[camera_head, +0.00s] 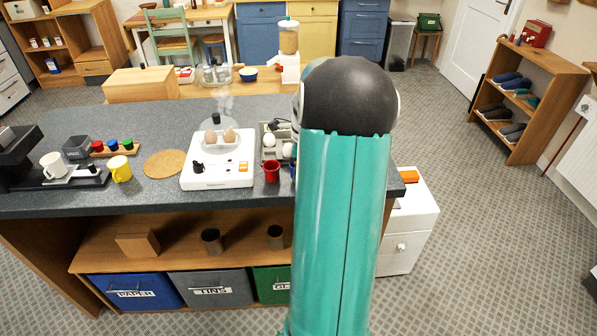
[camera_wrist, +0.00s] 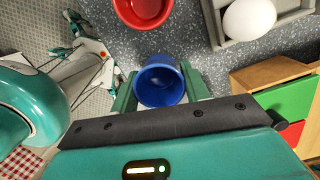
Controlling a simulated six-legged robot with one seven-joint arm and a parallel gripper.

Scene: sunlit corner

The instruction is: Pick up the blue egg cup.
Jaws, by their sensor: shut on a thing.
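The blue egg cup (camera_wrist: 161,82) shows in the wrist view, its open, empty inside facing the camera. My gripper (camera_wrist: 160,88) has its two green fingers on either side of the cup, shut on it. In the head view my arm covers nearly all of the cup; only a sliver of blue shows at the arm's left edge. I cannot tell whether the cup touches the counter.
A red egg cup (camera_head: 271,172) stands close by on the dark counter (camera_head: 120,190), also seen in the wrist view (camera_wrist: 142,8). A grey tray (camera_wrist: 213,25) with a white egg (camera_wrist: 249,18) lies near it. A white egg cooker (camera_head: 217,175) stands to the left.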

